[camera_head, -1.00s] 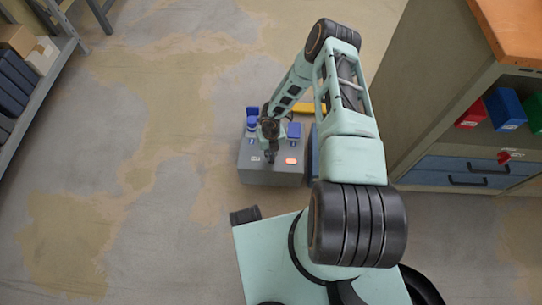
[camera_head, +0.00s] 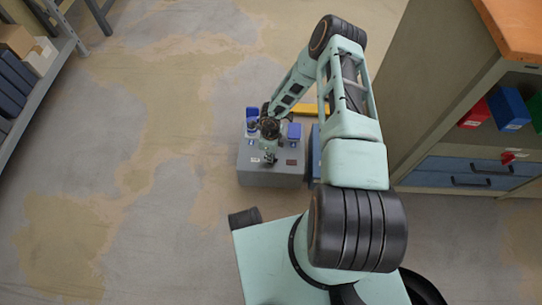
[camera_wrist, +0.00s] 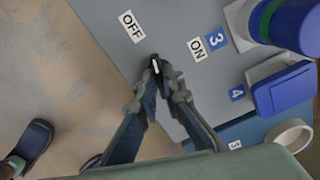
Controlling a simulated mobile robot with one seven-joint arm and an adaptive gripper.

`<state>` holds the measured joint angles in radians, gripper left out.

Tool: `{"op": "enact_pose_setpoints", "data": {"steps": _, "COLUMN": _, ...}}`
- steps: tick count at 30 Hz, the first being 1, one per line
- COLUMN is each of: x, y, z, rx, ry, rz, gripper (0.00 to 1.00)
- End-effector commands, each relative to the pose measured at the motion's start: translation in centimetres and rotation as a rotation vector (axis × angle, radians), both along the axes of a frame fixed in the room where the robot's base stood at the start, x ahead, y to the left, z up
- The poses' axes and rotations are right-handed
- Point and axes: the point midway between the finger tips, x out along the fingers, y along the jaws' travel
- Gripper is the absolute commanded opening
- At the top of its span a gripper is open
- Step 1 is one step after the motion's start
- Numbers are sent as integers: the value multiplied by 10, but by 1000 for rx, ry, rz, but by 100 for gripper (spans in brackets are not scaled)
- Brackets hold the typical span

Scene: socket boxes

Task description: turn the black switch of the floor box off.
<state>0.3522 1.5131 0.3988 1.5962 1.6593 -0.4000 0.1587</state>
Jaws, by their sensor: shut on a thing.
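The floor box (camera_head: 255,178) is a grey box on the floor in the head view, below the end of my arm. Its black switch (camera_wrist: 155,62) shows in the wrist view between my fingertips, with a small white mark on it. An OFF label (camera_wrist: 132,26) lies above and left of the switch, an ON label (camera_wrist: 197,48) to its right. My gripper (camera_wrist: 157,78) is shut on the switch; the fingers hide part of it. The small indicator (camera_head: 291,162) on the box is dark.
Blue sockets (camera_head: 294,131) stand on the box beside my gripper, and in the wrist view a blue cover (camera_wrist: 284,90) is close on the right. A workbench with blue drawers (camera_head: 470,172) stands to the right. The floor to the left is clear.

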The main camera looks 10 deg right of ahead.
Motion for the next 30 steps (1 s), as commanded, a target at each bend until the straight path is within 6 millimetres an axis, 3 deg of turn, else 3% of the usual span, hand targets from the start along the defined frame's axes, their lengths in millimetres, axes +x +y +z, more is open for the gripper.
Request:
{"op": "enact_pose_setpoints", "data": {"steps": 12, "x": 1, "y": 1, "z": 0, "rx": 2, "ry": -2, "rz": 234, "gripper": 0}}
{"op": "enact_pose_setpoints", "data": {"steps": 30, "x": 1, "y": 2, "z": 0, "rx": 2, "ry": -2, "rz": 287, "gripper": 0}}
